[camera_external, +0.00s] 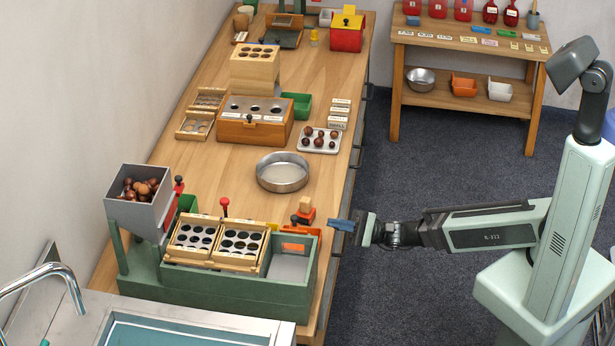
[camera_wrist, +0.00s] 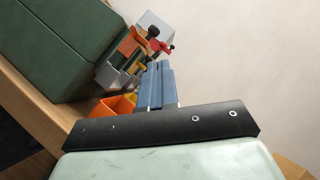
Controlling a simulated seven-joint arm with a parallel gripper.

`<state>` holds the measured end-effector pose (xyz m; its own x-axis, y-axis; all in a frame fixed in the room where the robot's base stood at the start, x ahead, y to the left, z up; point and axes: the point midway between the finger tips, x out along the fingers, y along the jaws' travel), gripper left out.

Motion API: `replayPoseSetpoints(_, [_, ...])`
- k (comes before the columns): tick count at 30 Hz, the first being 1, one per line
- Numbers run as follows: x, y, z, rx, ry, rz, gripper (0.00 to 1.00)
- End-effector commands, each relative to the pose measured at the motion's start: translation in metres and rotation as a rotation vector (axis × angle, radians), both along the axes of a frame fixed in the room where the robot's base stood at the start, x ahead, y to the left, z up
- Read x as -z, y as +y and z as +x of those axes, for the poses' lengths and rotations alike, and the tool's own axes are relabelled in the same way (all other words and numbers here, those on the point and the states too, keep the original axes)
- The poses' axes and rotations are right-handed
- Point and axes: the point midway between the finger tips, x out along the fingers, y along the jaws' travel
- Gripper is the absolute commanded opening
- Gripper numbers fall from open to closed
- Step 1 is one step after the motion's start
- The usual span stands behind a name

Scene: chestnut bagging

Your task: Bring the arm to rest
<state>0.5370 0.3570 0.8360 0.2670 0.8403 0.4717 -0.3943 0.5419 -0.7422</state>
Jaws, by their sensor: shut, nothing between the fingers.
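My gripper (camera_external: 341,226) has blue fingers and is shut with nothing between them. In the external view my arm stretches left from its pale green column, and the fingertips are by the right edge of the wooden bench (camera_external: 215,160), close to the right end of the green bagging machine (camera_external: 215,285). In the wrist view the closed blue fingers (camera_wrist: 156,84) point away from the camera toward the machine's parts. I cannot tell the exact gap between fingertips and bench.
The hopper (camera_external: 140,195) of chestnuts stands at the machine's left. An orange bin (camera_wrist: 118,104) shows left of the fingers in the wrist view. A round metal pan (camera_external: 282,172) and a tray of chestnuts (camera_external: 319,140) are farther back. The floor (camera_external: 430,185) between bench and shelf table (camera_external: 465,45) is clear.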

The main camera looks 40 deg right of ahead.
Motion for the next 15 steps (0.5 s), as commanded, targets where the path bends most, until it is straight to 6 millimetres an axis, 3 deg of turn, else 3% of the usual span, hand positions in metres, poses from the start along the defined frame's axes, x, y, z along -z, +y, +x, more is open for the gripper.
replayPoseSetpoints(8, [0.000,0.000,0.000,-0.015,0.031,0.009,0.00])
replayPoseSetpoints(15, [0.023,0.016,-0.019,-0.117,0.017,-0.128,0.00])
